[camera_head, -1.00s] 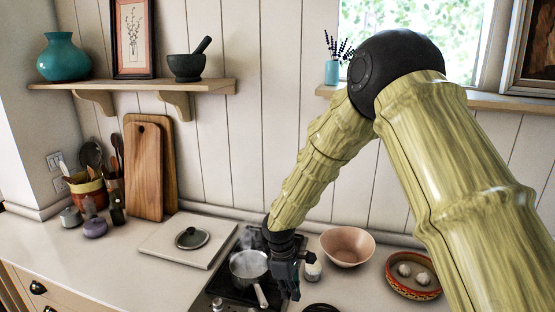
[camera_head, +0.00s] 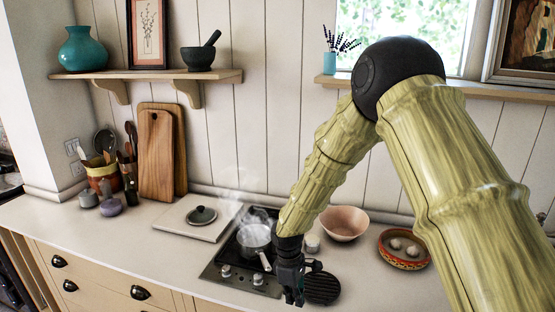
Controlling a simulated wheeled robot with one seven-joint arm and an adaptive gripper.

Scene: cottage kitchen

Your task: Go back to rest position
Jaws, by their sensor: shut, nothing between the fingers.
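My gripper (camera_head: 293,293) hangs fingers-down at the end of my arm, at the front right of the stove. It is shut and holds nothing. The black stove (camera_head: 224,268) sits in the white counter, with a steaming pot (camera_head: 255,239) on it. The pot's handle points toward the front, just left of my gripper. A dark ridged round thing (camera_head: 323,288) lies just right of my gripper, and the gripper hides part of its left side.
A pink bowl (camera_head: 344,223) and a small jar (camera_head: 312,243) stand behind my gripper. A patterned bowl (camera_head: 403,262) with white items is at right. A pot lid (camera_head: 202,215) lies on a white board (camera_head: 180,226) at left. Counter (camera_head: 110,238) is clear at front left.

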